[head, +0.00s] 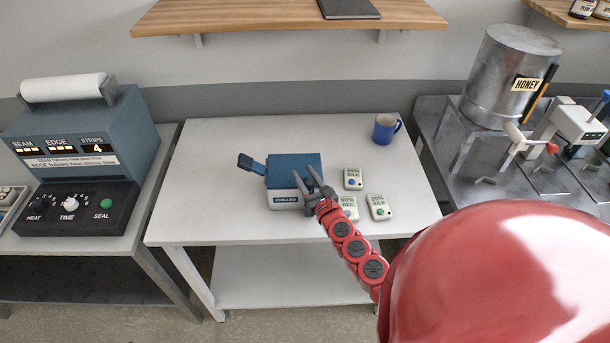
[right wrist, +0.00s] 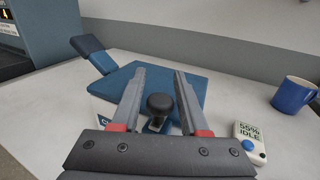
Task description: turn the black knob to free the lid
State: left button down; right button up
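The chiller box (head: 284,200) stands on the white table with its blue lid (head: 293,168) lying closed on top. A dark blue handle piece (head: 251,164) sticks out at the lid's left. In the right wrist view, the black knob (right wrist: 160,103) stands at the near side of the blue lid (right wrist: 185,84). My right gripper (head: 308,182) is at the box's right front corner. In the right wrist view its open fingers (right wrist: 165,82) stand on either side of the knob, with gaps showing. The knob is hard to make out in the head view. My left gripper is not in view.
Several small white meters, such as this one (head: 353,178), lie right of the box. A blue mug (head: 386,128) stands at the table's back right. A sealing machine (head: 80,160) is at the left, and a honey tank (head: 511,78) at the right. The table's left part is clear.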

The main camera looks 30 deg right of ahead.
grip_shut()
